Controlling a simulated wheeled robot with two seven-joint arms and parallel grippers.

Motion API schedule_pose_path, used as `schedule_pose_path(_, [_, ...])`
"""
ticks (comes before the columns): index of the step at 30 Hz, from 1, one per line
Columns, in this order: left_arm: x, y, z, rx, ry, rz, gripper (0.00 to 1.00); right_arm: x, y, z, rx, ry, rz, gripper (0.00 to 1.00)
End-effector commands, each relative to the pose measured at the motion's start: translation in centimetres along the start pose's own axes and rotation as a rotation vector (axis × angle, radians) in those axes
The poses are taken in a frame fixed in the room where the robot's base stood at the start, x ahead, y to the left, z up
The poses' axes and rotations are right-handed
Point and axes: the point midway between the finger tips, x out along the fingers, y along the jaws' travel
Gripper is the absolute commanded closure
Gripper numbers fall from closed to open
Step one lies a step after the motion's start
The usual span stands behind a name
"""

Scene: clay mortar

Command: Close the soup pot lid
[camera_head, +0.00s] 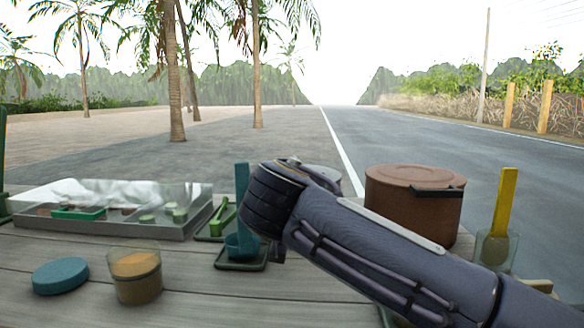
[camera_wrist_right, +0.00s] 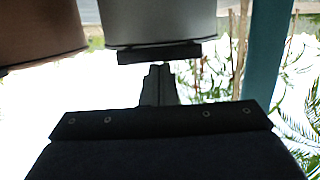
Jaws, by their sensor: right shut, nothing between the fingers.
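A brown pot (camera_head: 408,215) with a dark handle stands at the right of the table, a flat brown lid (camera_head: 415,174) on top. A grey pot (camera_head: 322,174) is mostly hidden behind my right arm; its lid cannot be made out. In the right wrist view the grey pot (camera_wrist_right: 160,22) hangs at the top with a black handle (camera_wrist_right: 158,53), and the brown pot (camera_wrist_right: 40,30) is at upper left. My right gripper (camera_wrist_right: 158,72) is shut and empty, its fingertips close to that handle; contact cannot be told. In the head view its fingers are hidden. My left gripper is out of view.
A clear-covered tray (camera_head: 105,207) of small items stands at left. A teal lid (camera_head: 60,276), a jar (camera_head: 135,275) and a teal ladle (camera_head: 242,215) in a holder are left of my arm. A yellow-handled utensil (camera_head: 504,205) stands right.

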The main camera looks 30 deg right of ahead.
Motion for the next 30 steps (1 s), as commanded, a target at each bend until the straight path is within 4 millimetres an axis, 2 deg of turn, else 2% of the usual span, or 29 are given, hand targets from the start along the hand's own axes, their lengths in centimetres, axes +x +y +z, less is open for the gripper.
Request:
schedule_pose_path(1, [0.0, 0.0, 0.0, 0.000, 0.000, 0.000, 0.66, 0.2, -0.1, 1.3, -0.007, -0.021, 0.004, 1.00])
schedule_pose_path(6, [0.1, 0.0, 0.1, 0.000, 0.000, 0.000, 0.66, 0.4, 0.0, 2.5, -0.008, -0.028, 0.009, 1.00])
schedule_pose_path(23, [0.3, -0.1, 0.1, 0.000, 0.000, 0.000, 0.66, 0.7, 0.0, 3.3, -0.013, -0.031, 0.015, 1.00])
schedule_pose_path(26, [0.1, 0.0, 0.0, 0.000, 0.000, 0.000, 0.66, 0.0, 0.0, 3.0, -0.012, -0.027, 0.014, 1.00])
schedule_pose_path(30, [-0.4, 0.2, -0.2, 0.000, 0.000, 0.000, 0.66, -2.3, 0.0, 2.3, -0.008, -0.010, 0.007, 1.00])
